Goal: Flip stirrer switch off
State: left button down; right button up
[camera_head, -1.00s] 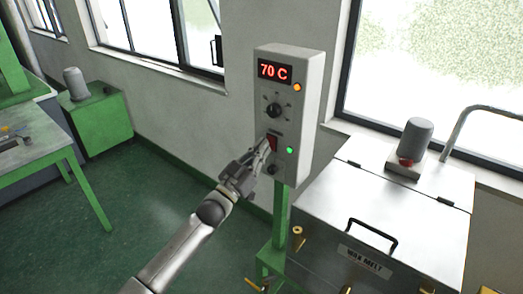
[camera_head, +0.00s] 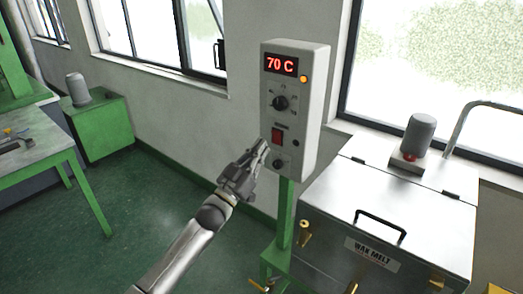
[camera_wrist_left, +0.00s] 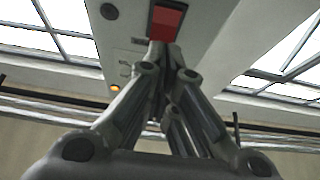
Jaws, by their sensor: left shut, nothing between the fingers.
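The red stirrer switch (camera_head: 276,135) sits on the front of the grey control box (camera_head: 313,110), below the round dial. The lamp (camera_head: 296,143) beside the switch is dark. My left gripper (camera_head: 263,146) is shut and empty, with its fingertips just left of and slightly below the switch. In the left wrist view the red switch (camera_wrist_left: 166,20) shows right beyond the closed fingertips (camera_wrist_left: 158,50). I cannot tell whether they touch it. My right gripper is not in view.
The display (camera_head: 280,65) reads 70 C, with an orange lamp (camera_head: 303,79) lit. The box stands on a green post (camera_head: 285,215). The wax melt tank (camera_head: 420,205) with a motor (camera_head: 418,135) on its lid is at right. A green table (camera_head: 40,145) is at left.

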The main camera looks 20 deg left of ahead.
pick_arm(q)
jog(key=s+a+f+b, duration=0.2)
jog(key=s+f+b, duration=0.2)
jog(key=s+f, duration=0.2)
jog(key=shift+s+a+f, duration=0.25)
jog(key=shift+s, duration=0.25)
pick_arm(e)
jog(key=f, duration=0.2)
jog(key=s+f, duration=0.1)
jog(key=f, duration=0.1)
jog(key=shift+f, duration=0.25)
